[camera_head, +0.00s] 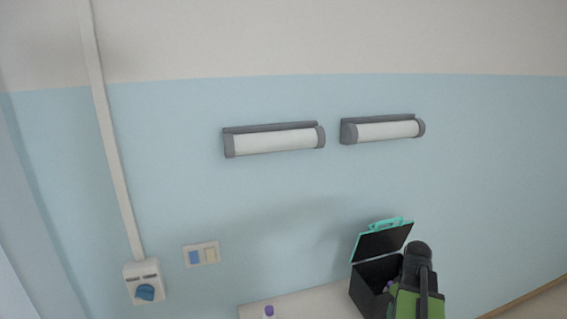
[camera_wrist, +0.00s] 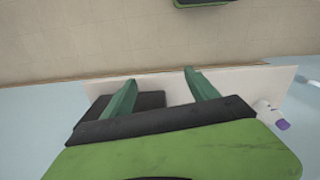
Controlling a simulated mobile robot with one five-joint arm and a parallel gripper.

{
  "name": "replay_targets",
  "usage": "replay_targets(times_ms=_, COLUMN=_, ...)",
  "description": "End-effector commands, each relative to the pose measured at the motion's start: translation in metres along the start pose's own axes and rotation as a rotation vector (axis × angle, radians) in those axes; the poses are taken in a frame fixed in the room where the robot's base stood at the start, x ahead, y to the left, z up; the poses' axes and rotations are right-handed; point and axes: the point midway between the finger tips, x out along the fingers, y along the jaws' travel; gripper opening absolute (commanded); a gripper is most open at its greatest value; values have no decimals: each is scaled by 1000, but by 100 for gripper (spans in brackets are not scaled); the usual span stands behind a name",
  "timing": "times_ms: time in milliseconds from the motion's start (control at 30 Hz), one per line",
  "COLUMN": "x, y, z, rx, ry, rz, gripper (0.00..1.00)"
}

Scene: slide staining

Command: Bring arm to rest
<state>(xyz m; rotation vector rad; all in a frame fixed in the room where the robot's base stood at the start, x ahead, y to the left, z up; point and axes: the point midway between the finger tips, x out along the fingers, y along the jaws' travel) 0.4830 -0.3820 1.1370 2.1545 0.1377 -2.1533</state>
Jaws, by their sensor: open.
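My gripper (camera_wrist: 160,77) shows in the wrist view with its two green fingers spread apart and nothing between them. It is above the white table (camera_wrist: 240,80). A black box (camera_wrist: 152,101) lies beyond the fingers, partly hidden by them and the gripper body. In the head view my green and black arm is at the lower right and covers the right part of the box (camera_head: 366,291). The box's teal-edged lid (camera_head: 382,241) stands open. Something purple shows by the box's opening, mostly hidden by my arm.
A white bottle with a purple cap (camera_head: 269,311) stands on the table left of the box; it also shows in the wrist view (camera_wrist: 267,113). Two wall lamps (camera_head: 275,140) (camera_head: 385,130), a switch plate (camera_head: 201,254) and a socket (camera_head: 145,283) are on the wall.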

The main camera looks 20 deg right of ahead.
Motion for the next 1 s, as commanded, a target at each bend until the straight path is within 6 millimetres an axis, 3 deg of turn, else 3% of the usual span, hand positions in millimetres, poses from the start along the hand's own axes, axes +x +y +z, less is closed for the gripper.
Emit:
replay_targets(times_ms=33, x=21, y=-21, z=-19, rx=-49, ry=0, rz=0, gripper=68)
replay_targets(times_ms=167, x=58, y=-90, z=-72, rx=-186, ry=1, rz=0, gripper=68)
replay_targets(times_ms=300, x=101, y=-190, z=-120, rx=-300, ry=0, rz=-1, gripper=68)
replay_targets(times_ms=433, x=130, y=-270, z=-142, rx=-336, ry=0, rz=-1, gripper=68)
replay_targets(times_ms=600, x=160, y=-355, z=-147, rx=-284, ry=0, rz=-1, gripper=68)
replay_targets(times_ms=667, x=162, y=-370, z=-143, rx=-199, ry=0, rz=-1, gripper=68)
replay_targets(times_ms=800, x=154, y=-366, z=-138, rx=14, ry=0, rz=-2, gripper=68)
replay_targets(times_ms=1000, x=154, y=-369, z=-139, rx=130, ry=-1, rz=-2, gripper=68)
